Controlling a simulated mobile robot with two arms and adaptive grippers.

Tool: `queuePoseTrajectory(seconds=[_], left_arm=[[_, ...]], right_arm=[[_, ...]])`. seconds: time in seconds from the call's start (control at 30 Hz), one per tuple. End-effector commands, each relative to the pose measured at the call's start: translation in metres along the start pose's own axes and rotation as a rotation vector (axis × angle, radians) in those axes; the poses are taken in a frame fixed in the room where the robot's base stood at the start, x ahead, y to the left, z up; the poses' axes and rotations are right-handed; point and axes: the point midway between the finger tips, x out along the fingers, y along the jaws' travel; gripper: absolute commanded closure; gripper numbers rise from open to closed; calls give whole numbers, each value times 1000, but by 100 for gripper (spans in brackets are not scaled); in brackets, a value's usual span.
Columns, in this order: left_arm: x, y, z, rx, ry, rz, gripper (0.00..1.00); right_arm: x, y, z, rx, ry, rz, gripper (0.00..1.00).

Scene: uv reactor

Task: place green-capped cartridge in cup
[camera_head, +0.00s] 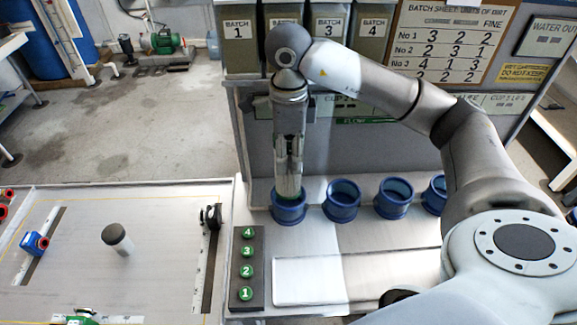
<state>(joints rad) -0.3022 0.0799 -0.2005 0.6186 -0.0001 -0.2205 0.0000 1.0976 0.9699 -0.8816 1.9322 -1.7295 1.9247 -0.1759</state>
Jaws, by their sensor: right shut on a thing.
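My right gripper (289,185) points straight down over the leftmost blue cup (289,213). It is shut on the green-capped cartridge, of which only a bit of green shows at the fingertips, right at the cup's mouth. The fingers and the cup rim hide the rest, so I cannot tell how deep the cartridge is or whether it touches the cup. More blue cups stand in a row to the right: a second (342,202), a third (394,199) and a fourth (434,196) partly behind my right arm. My left gripper is not in view.
A dark strip with green numbered buttons (246,272) lies in front of the cups, beside a pale flat plate (310,281). A grey-topped white cylinder (118,240) stands on the left table. Batch bins (240,40) and a notice board (450,40) rise behind.

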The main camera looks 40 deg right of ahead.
Motion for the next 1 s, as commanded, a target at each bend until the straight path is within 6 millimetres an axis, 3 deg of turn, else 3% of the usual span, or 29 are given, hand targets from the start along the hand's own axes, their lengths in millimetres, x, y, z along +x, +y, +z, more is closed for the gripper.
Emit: queuePoseTrajectory(seconds=[0.1, 0.33, 0.5, 0.9, 0.93, 1.0], left_arm=[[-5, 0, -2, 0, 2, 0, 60], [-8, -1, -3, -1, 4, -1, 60], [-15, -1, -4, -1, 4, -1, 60], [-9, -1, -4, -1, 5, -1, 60], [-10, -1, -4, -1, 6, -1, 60], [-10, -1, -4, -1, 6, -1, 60]], right_arm=[[19, 3, -1, -4, 6, 6, 73], [36, 4, -1, -4, 5, 6, 73], [58, 4, -1, -4, 5, 7, 73], [67, 4, 0, -4, 3, 3, 73], [66, 4, 0, -4, 3, 4, 44], [65, 4, 0, -4, 3, 4, 35]])
